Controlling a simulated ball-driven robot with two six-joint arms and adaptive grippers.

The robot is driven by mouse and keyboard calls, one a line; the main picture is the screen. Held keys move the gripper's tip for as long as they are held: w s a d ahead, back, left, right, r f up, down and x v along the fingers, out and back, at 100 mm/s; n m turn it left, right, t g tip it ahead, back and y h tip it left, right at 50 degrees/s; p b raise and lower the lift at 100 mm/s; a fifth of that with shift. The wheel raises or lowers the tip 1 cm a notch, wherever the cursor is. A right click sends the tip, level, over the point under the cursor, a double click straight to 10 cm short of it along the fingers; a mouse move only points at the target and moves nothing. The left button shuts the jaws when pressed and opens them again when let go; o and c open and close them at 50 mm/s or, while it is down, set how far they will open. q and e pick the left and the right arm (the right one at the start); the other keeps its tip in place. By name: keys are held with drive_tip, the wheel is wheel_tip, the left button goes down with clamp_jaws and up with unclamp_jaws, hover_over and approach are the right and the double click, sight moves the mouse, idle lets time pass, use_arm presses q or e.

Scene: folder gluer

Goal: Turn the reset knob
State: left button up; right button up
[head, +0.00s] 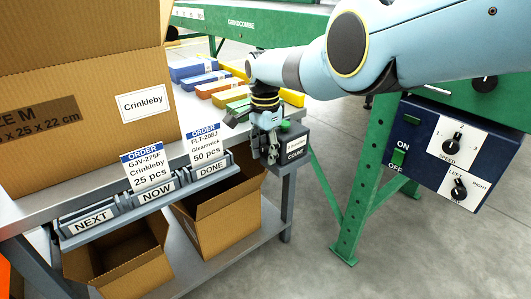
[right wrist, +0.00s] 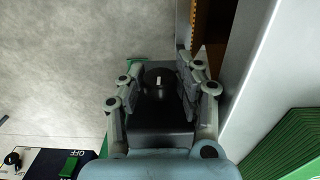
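The reset knob (right wrist: 158,83) is a round black knob with a white mark, seen from above in the right wrist view. It sits on a dark box; in the head view this looks like the grey counter box (head: 295,150) labelled COUNT at the table's corner. My right gripper (head: 268,152) points down at this box. In the right wrist view my right gripper (right wrist: 160,76) is open, with one finger on each side of the knob and narrow gaps between. In the head view the gripper hides the knob. My left gripper is not in view.
A blue control panel (head: 453,150) with speed and left/right knobs and a green switch hangs on the green machine. Order cards stand on a NEXT/NOW/DONE rail (head: 150,197). A large carton (head: 85,110) and several coloured stacks occupy the table. Open cartons (head: 235,212) stand below.

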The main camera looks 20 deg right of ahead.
sight(266, 146)
drive_tip(key=o, duration=0.3)
drive_tip(key=shift+w+a+r, duration=0.1)
drive_tip(key=shift+w+r, duration=0.05)
drive_tip(key=shift+r, duration=0.55)
wheel_tip(266, 146, up, 7)
drive_tip(key=shift+f, duration=0.2)
drive_tip(key=shift+s, duration=0.2)
